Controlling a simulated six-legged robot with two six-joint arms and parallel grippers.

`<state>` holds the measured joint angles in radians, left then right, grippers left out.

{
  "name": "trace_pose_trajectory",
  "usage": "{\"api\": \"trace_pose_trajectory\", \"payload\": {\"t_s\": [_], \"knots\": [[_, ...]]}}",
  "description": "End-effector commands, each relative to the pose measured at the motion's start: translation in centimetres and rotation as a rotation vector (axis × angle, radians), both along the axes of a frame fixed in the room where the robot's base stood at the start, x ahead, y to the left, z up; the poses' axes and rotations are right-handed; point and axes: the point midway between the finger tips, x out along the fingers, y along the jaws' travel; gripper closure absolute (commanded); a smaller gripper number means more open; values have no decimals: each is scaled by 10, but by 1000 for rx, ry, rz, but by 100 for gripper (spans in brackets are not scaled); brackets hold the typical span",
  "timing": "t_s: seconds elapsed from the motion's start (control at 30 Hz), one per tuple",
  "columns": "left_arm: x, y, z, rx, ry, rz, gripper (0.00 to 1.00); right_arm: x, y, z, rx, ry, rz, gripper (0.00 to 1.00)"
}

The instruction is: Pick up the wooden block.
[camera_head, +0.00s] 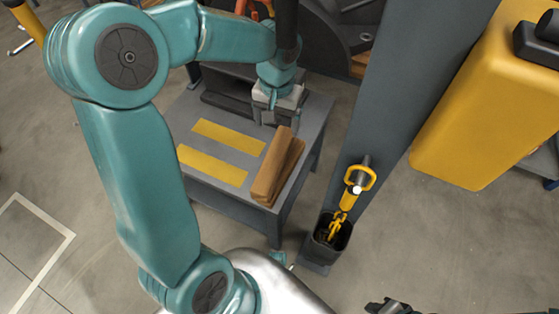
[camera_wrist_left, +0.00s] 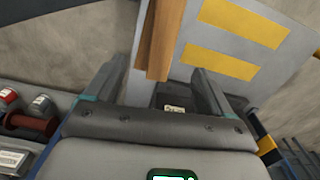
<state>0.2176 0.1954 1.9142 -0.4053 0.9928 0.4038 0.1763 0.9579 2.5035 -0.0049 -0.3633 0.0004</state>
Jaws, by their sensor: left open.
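The wooden block (camera_head: 276,170) is brown and long. It lies near the right edge of a small grey table (camera_head: 232,196) with two yellow stripes. My left gripper (camera_head: 277,117) is open and points down above the table's far right part, just beyond the block's far end. In the left wrist view, the block (camera_wrist_left: 160,35) reaches in from the top edge, and its near end lies ahead of the open fingers of my left gripper (camera_wrist_left: 160,88). Nothing is between the fingers. My right gripper is not clearly visible.
A dark holder (camera_head: 325,250) with a yellow-handled item stands on the floor right of the table, beside a grey post (camera_head: 405,80). A large yellow body (camera_head: 485,100) is at the upper right. In the left wrist view, cans and a red-handled item (camera_wrist_left: 32,124) sit at the left.

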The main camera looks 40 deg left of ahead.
Motion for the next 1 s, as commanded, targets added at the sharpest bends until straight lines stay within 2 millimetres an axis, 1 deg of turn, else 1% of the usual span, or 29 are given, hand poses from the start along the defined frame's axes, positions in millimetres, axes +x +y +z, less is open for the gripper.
{"api": "trace_pose_trajectory", "payload": {"t_s": [0.07, 0.13, 0.4, 0.5, 0.6, 0.77, 0.87, 1.0], "knots": [[-4, 3, -4, 5, 2, 7, 17, 0, 0, -4, 0, 1, 0, 76], [-6, 3, -16, 6, 5, 8, 17, -1, 0, -8, 0, 1, 0, 76], [-10, 3, -80, 4, 6, 3, 17, -1, 0, -28, 0, 1, 0, 76], [-9, 4, -97, 5, 4, 4, 17, -1, 0, -32, 0, 1, 0, 76], [-9, 4, -106, 4, 3, 3, 17, -1, 0, -34, 0, 1, 0, 76], [-8, 4, -114, 5, 2, 2, 17, -1, 0, -37, 0, 1, 0, 76], [-10, 4, -127, 4, 4, 3, 17, -1, 0, -43, 0, 1, 0, 76], [-13, 4, -151, 4, 4, 2, 17, -1, 0, -53, 0, 1, 0, 76]]}}
